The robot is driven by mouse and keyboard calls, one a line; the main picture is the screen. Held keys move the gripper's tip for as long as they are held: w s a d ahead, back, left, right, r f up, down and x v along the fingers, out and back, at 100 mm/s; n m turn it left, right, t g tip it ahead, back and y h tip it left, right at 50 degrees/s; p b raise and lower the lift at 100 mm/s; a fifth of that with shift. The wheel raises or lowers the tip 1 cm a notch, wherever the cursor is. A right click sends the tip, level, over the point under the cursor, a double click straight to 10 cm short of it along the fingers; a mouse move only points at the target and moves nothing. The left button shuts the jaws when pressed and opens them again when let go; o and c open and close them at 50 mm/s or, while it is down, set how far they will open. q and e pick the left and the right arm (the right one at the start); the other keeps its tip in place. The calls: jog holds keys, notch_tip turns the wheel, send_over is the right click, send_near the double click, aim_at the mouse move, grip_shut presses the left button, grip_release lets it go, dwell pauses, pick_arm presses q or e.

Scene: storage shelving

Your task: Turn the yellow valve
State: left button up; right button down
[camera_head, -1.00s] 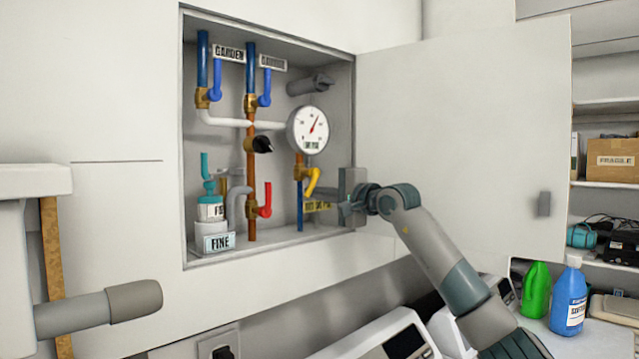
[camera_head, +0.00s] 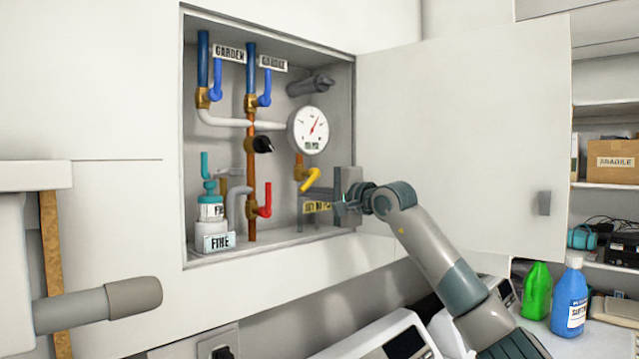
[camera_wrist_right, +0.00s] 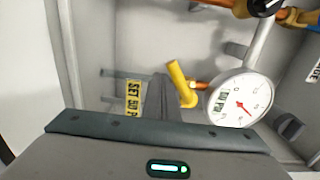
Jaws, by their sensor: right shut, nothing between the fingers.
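The yellow valve (camera_head: 311,180) is a lever handle on a brass fitting in the lower right of the open wall cabinet, below the pressure gauge. In the head view it slants from upper right to lower left. In the right wrist view the yellow valve (camera_wrist_right: 181,84) stands just right of my grey fingers. My right gripper (camera_head: 325,214) is inside the cabinet, shut and empty, just below the handle; its fingers (camera_wrist_right: 157,97) show in the wrist view. I cannot tell whether they touch the handle. My left gripper is not in view.
The cabinet also holds a round gauge (camera_head: 308,130), a red lever (camera_head: 266,199), blue levers (camera_head: 265,88), a black knob (camera_head: 263,144) and a teal valve (camera_head: 208,185). The open cabinet door (camera_head: 465,140) stands to the right of my right gripper. Green (camera_head: 537,290) and blue (camera_head: 570,300) bottles stand lower right.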

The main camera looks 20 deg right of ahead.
jog(key=shift+s+a+r, duration=0.1)
jog(key=shift+a+r, duration=0.1)
jog(key=shift+a, duration=0.2)
jog(key=shift+s+a+r, duration=0.1)
jog(key=shift+a+r, duration=0.1)
dwell(0.3)
jog(key=shift+s+a+r, duration=0.1)
jog(key=shift+a+r, duration=0.15)
jog(key=shift+a, duration=0.1)
jog(key=shift+a+r, duration=0.1)
jog(key=shift+r, duration=0.15)
dwell(0.3)
jog(key=shift+s+a+r, duration=0.15)
jog(key=shift+a+r, duration=0.1)
jog(key=shift+r, duration=0.25)
dwell(0.4)
